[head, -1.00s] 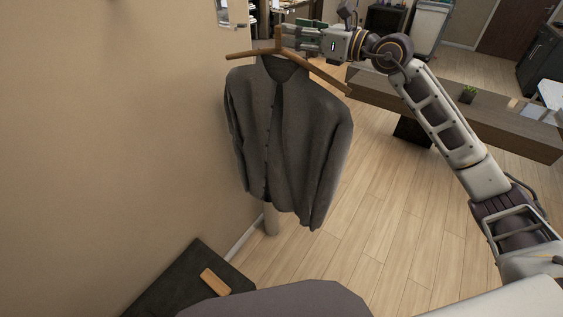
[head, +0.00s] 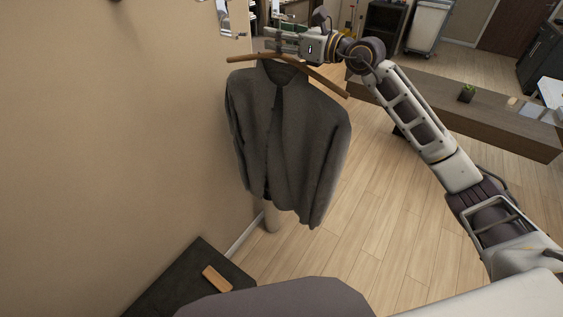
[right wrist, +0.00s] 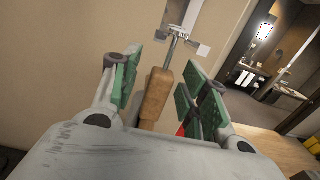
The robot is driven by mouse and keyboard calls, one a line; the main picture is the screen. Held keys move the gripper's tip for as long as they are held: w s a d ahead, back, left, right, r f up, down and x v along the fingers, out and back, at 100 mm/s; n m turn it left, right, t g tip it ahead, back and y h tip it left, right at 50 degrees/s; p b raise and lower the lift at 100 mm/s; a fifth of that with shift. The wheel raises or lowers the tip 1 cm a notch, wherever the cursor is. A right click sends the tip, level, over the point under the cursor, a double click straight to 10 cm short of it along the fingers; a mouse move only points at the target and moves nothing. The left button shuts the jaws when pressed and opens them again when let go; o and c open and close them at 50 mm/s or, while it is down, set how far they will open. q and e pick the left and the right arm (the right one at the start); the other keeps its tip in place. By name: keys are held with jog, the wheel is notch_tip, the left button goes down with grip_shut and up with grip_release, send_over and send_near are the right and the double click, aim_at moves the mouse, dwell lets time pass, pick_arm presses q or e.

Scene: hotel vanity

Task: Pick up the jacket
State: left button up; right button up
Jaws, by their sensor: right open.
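The dark grey jacket (head: 290,140) hangs on a wooden hanger (head: 240,58) beside the beige wall in the head view. My right gripper (head: 276,42) is at the top of the hanger, above the jacket's collar. In the right wrist view the right gripper (right wrist: 155,92) is open, its green-padded fingers on either side of the wooden hanger's upper part (right wrist: 156,97). A metal hook (right wrist: 175,48) rises from the wood. The jacket does not show clearly in the wrist view. My left gripper is not in view.
A dark surface (head: 165,285) with a wooden block (head: 216,279) is low at the front left. The beige wall (head: 110,150) borders the left.

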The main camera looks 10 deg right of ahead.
grip_shut()
dwell(0.3)
jog(key=shift+r, duration=0.15)
